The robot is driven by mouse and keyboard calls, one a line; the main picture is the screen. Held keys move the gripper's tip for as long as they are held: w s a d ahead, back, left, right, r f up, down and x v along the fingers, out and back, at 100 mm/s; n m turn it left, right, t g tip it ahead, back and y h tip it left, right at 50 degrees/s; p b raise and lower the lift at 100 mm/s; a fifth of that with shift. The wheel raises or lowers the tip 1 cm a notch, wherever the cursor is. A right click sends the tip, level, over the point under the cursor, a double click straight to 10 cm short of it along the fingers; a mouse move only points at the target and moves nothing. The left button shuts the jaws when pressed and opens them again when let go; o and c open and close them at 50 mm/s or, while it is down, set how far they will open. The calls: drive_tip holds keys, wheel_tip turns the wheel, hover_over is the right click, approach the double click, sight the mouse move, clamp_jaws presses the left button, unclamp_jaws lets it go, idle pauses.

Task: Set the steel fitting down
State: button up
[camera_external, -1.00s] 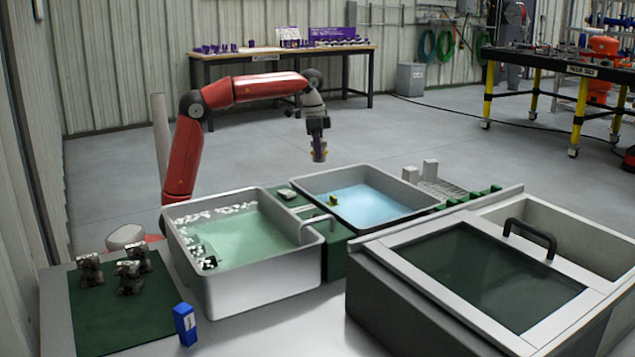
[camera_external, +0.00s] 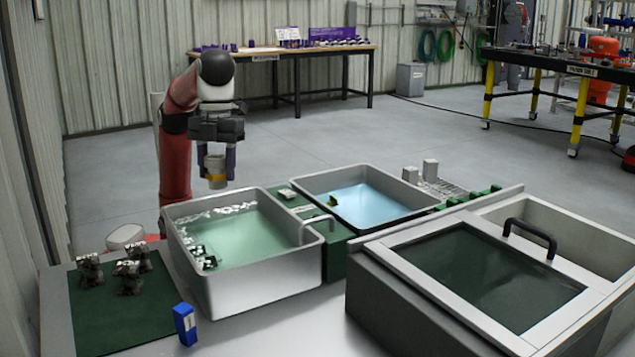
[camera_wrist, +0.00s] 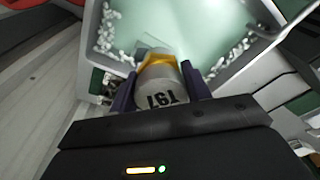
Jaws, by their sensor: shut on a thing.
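My gripper (camera_external: 216,165) is shut on a pale grey cylinder (camera_external: 214,170) with a yellow band, held in the air above the back left of the green-water basin. In the wrist view the cylinder (camera_wrist: 160,88) sits between the two purple fingers and bears black characters. I cannot tell whether it is the steel fitting. Several dark metal fittings (camera_external: 130,277) stand on a green mat (camera_external: 105,318) at the left. A dark metallic piece (camera_external: 203,257) lies in the near left corner of the green-water basin (camera_external: 265,281).
A blue-water basin (camera_external: 345,182) stands behind right. A lidded grey tank (camera_external: 400,297) with a black handle (camera_external: 530,238) fills the front right. A blue block (camera_external: 185,324) stands on the front bench. White lumps float along the green water's edges.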

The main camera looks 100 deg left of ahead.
drive_tip(key=s+d+r+m, duration=0.1)
drive_tip(key=s+d+m, duration=0.5)
drive_tip(key=s+d, duration=0.45)
drive_tip(key=m+g+b, duration=0.1)
drive_tip(key=m+b, duration=0.3)
hover_over(113, 269)
drive_tip(key=shift+y, duration=0.3)
drive_tip(key=f, duration=1.8)
drive_tip(key=shift+w+a+f, duration=0.2)
drive_tip(key=shift+f, duration=0.05)
drive_tip(key=shift+f, duration=0.15)
drive_tip(key=o, duration=1.1)
drive_tip(key=shift+o, duration=0.4)
wheel_tip(113, 269, up, 12)
drive_tip(key=w+p, duration=0.1)
drive_tip(key=p, duration=0.1)
drive_tip(key=shift+a, duration=0.4)
